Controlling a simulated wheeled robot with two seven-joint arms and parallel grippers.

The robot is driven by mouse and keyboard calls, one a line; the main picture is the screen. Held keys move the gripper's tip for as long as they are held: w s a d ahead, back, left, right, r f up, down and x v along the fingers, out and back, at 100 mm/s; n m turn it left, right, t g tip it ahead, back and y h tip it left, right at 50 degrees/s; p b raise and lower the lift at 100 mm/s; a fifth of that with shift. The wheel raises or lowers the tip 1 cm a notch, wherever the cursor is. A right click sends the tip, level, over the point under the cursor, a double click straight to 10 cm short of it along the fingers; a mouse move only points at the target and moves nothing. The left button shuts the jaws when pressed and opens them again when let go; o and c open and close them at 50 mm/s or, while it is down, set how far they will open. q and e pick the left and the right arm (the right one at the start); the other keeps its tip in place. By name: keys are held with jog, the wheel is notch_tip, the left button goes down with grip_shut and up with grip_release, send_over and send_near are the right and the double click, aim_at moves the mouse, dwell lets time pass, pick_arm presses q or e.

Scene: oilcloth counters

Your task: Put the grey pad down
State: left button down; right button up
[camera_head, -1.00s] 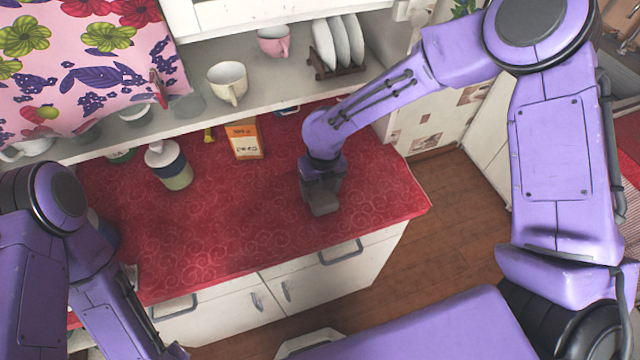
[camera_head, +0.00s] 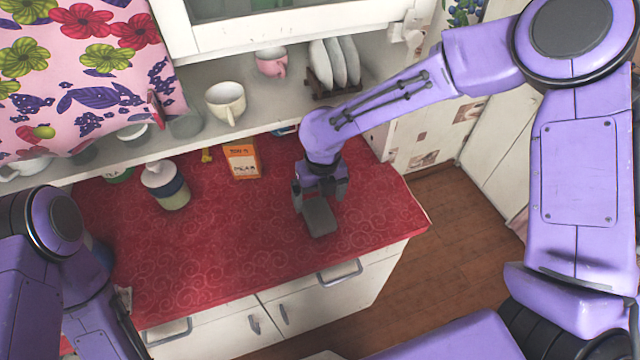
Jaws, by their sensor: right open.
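The grey pad (camera_head: 319,217) lies on the red patterned counter (camera_head: 240,255), near its right end. My right gripper (camera_head: 320,193) is just behind and above the pad, with its dark fingers spread apart. The fingers overlap the pad's far end in the picture, and I cannot tell whether they touch it. My left arm shows at the left edge, and its gripper is out of sight.
A jar with a white lid (camera_head: 165,186) and an orange and white box (camera_head: 242,160) stand towards the back of the counter. The shelf above holds a cream cup (camera_head: 226,103), a pink cup (camera_head: 271,62) and a plate rack (camera_head: 335,80). The counter's front middle is clear.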

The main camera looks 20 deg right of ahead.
aim_at(322, 210)
notch_tip(322, 210, up, 8)
jog(key=shift+d+f+b, duration=0.2)
jog(key=shift+b, duration=0.1)
jog(key=shift+s+d+f, duration=0.1)
jog(key=shift+s, duration=0.05)
